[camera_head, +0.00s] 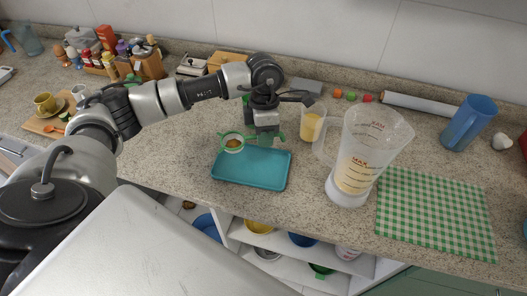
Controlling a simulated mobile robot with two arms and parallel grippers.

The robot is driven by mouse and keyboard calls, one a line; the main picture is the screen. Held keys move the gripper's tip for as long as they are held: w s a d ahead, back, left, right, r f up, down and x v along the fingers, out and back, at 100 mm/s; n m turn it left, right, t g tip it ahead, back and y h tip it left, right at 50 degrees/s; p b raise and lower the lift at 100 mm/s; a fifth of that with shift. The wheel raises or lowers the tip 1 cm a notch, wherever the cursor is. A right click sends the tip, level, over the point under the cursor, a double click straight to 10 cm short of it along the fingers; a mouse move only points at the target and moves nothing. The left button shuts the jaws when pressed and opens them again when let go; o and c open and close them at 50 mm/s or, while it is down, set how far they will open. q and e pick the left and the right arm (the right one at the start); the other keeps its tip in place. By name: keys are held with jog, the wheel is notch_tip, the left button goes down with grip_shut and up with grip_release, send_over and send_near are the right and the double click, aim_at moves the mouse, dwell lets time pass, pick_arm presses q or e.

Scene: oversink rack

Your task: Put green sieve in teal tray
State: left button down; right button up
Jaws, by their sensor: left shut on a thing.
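The green sieve (233,144) is a small round strainer with a green rim. It shows at the upper left of the teal tray (265,178), over the tray's back edge. My left gripper (266,137) is shut on the sieve, just behind the tray; its fingers partly hide the sieve's handle. Green also shows on the right side of the fingers. I cannot tell whether the sieve touches the tray. The visible part of the tray is empty. My right gripper is not in view.
A large clear measuring jug (352,180) stands right of the tray, with a yellow-filled glass (312,122) behind. A green checked cloth (432,212) lies at the right, below a blue jug (468,122). Open shelves sit below the counter's front edge.

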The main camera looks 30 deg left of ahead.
aim_at(263, 166)
pick_arm(q)
jog(key=x, duration=0.3)
jog(key=shift+s+a+f+p, duration=0.15)
jog(key=shift+s+a+p, duration=0.05)
jog(key=shift+s+p, duration=0.15)
jog(key=shift+w+f, duration=0.1)
jog(key=shift+f, duration=0.25)
notch_tip(263, 166, down, 3)
jog(key=shift+w+f+p, duration=0.15)
jog(key=shift+p, duration=0.3)
jog(key=shift+f, duration=0.25)
jog(key=c, duration=1.2)
grip_release()
jog(key=shift+o, duration=0.4)
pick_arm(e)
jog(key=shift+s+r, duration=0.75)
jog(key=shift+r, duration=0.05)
pick_arm(q)
jog(key=shift+r, duration=0.2)
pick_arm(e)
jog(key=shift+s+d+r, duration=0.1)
